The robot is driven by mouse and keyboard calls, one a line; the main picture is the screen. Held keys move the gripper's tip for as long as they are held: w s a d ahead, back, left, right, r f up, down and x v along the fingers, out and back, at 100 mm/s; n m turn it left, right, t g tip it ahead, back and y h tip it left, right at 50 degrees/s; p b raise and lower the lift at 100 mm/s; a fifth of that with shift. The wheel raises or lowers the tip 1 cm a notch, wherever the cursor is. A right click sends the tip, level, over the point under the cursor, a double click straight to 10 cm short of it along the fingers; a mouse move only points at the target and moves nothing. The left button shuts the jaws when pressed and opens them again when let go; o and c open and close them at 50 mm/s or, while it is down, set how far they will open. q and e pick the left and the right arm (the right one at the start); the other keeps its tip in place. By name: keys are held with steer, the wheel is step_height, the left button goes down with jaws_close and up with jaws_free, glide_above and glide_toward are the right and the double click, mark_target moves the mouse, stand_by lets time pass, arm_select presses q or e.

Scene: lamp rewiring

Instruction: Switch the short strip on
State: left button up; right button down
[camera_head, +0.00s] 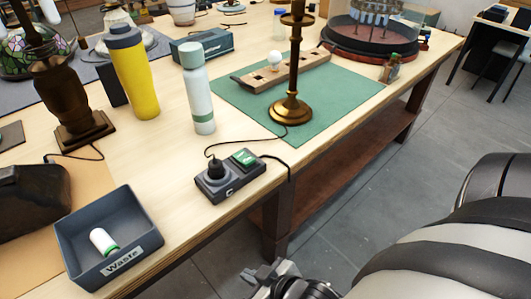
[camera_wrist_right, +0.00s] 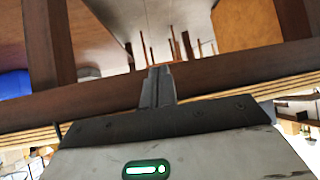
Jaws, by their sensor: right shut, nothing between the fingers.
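The short strip (camera_head: 229,185) is a dark grey block near the front edge of the wooden table. A round black plug (camera_head: 214,170) sits in its left part, and a green switch (camera_head: 244,158) is on its right part. I cannot tell whether the switch is on. My right gripper (camera_head: 270,270) is low in front of the table edge, below the strip and apart from it. It is shut and empty; its closed fingers also show in the right wrist view (camera_wrist_right: 158,86), facing the table's underframe. My left gripper is out of view.
A brass lamp stand (camera_head: 291,108) stands on a green mat (camera_head: 340,98) behind the strip. A white-green bottle (camera_head: 199,98) and a yellow bottle (camera_head: 137,80) stand farther left. Cords run beside the strip.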

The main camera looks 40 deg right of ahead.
arm_select(q)
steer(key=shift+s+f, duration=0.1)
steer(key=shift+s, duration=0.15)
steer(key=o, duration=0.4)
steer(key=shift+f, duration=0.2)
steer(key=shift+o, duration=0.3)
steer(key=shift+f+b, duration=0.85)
steer(key=shift+b, duration=0.15)
arm_select(e)
steer(key=w+d+r+m+t+h+b, duration=0.1)
steer(key=w+d+r+t+b, duration=0.45)
steer(key=d, duration=0.45)
arm_select(q)
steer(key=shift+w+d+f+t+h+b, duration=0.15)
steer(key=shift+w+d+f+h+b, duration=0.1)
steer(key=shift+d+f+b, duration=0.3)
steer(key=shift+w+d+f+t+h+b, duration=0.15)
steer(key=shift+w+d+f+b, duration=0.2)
steer(key=shift+b, duration=0.35)
arm_select(e)
steer(key=w+d+r+t, duration=0.2)
steer(key=d+r+t, duration=0.3)
steer(key=r, duration=0.5)
steer(key=shift+w, duration=0.15)
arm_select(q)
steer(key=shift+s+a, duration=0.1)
